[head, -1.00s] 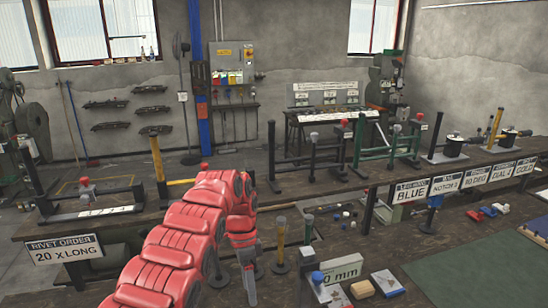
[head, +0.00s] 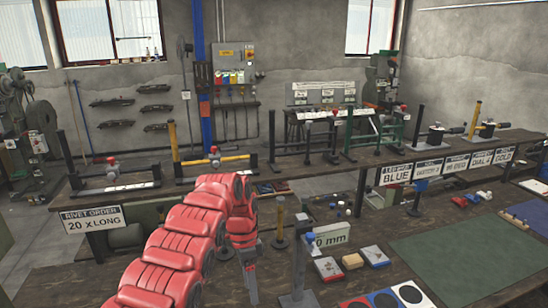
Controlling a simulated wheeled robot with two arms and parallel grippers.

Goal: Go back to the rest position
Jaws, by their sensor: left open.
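My red left arm reaches up from the bottom of the head view and bends down. Its gripper (head: 250,277) hangs over the dark workbench (head: 210,288), open, with nothing seen between its fingers. A grey post with a blue top (head: 300,265) stands just right of the gripper. A yellow-topped post (head: 280,222) stands a little beyond it. My right gripper is not in view.
A raised shelf with rivet presses runs behind, with a "RIVET ORDER 20 X LONG" sign (head: 92,219) at left and a "BLUE" sign (head: 397,177) at right. A "0 mm" block (head: 332,236), small boxes (head: 328,269) and a green mat (head: 465,250) lie to the right.

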